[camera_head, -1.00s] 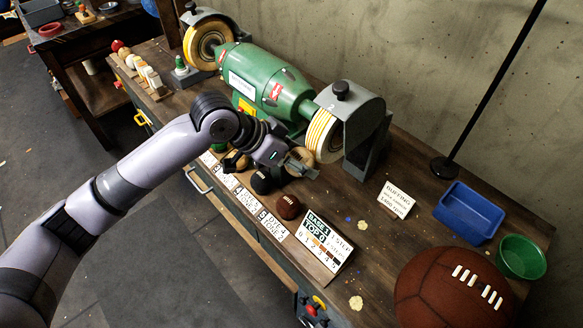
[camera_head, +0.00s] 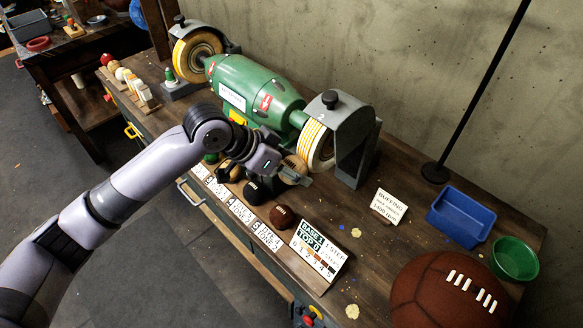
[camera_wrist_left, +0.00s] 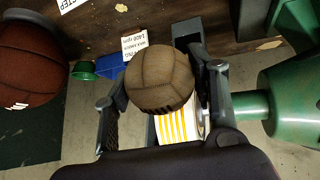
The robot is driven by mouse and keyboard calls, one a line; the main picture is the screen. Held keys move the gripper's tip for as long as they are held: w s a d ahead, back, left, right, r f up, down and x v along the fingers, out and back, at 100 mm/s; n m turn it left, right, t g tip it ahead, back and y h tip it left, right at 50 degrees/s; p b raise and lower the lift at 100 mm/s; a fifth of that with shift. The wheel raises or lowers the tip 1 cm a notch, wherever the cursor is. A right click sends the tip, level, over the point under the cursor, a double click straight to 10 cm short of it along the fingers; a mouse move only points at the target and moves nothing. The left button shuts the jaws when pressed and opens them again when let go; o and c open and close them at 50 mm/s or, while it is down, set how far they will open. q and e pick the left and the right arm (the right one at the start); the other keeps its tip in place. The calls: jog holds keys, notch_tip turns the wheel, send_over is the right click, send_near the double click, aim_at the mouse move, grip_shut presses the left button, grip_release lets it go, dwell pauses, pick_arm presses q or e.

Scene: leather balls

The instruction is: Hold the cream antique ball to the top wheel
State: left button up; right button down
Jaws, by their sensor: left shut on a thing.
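My left gripper (camera_head: 294,177) is shut on a tan-brown panelled ball (camera_head: 297,167). The ball also shows in the left wrist view (camera_wrist_left: 160,77), between the two fingers, and looks browner than cream there. It is in front of the near grinder wheel (camera_head: 318,143), which has yellow-and-white stripes. In the left wrist view the ball partly covers this striped wheel (camera_wrist_left: 178,127); I cannot tell whether they touch. A second, yellowish wheel (camera_head: 197,50) is at the far end of the green motor (camera_head: 252,88). No readable label marks either wheel as top. My right gripper is not in view.
A blue bin (camera_head: 460,216), a green bowl (camera_head: 515,258) and a large brown ball (camera_head: 447,290) are at right.

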pick_arm(q)
jog(key=shift+r+p, duration=0.1)
jog(key=shift+p, duration=0.4)
dwell(0.8)
jog(key=shift+s+a, duration=0.1)
jog(key=shift+a, duration=0.05)
jog(key=s+a+p, duration=0.1)
jog(key=s+a, duration=0.1)
jog(key=s+a+f+p, duration=0.1)
jog(key=s, duration=0.1)
jog(key=shift+a+p, duration=0.4)
jog(key=shift+f, duration=0.1)
dwell(1.0)
